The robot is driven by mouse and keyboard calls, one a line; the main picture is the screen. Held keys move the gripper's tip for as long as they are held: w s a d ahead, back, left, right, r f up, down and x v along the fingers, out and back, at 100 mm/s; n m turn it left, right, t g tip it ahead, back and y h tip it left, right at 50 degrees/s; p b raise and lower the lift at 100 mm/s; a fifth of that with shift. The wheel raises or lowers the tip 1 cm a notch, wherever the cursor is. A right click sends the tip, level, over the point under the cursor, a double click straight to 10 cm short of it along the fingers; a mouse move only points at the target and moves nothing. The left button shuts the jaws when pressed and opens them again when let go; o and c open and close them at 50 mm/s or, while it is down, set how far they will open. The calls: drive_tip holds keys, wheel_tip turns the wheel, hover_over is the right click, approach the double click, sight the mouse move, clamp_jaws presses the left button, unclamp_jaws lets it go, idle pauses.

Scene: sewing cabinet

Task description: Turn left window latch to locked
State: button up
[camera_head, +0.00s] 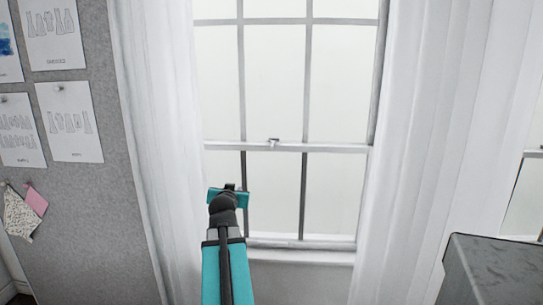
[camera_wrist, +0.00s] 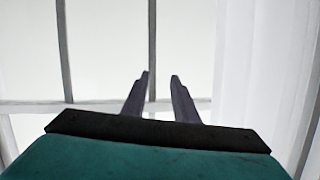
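The window (camera_head: 275,120) has white sashes and stands between white curtains in the head view. My gripper (camera_head: 229,187) is below and left of the latch in the head view, in front of the lower panes and apart from the latch. In the wrist view the two dark fingers of my gripper (camera_wrist: 160,76) are apart with nothing between them. A white rail (camera_wrist: 95,106) passes behind them. The latch does not show clearly in the wrist view.
White curtains hang at the left (camera_head: 165,120) and right (camera_head: 425,130) of the window. A grey pinboard (camera_head: 95,200) with paper patterns is at the left. A dark grey box-like top (camera_head: 495,268) stands at the lower right. Part of another window (camera_head: 528,195) shows at the right edge.

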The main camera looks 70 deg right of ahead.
drive_tip(key=s+d+r+m+g+h+b, duration=0.1)
drive_tip(key=s+d+r+m+h+b, duration=0.1)
drive_tip(key=s+r, duration=1)
drive_tip(key=shift+d+r+h, duration=0.2)
drive_tip(key=shift+d+h, duration=0.65)
drive_tip(key=shift+h, duration=0.05)
drive_tip(key=shift+w, duration=0.25)
drive_tip(key=shift+d+r+p, duration=0.1)
drive_tip(key=shift+p, duration=0.25)
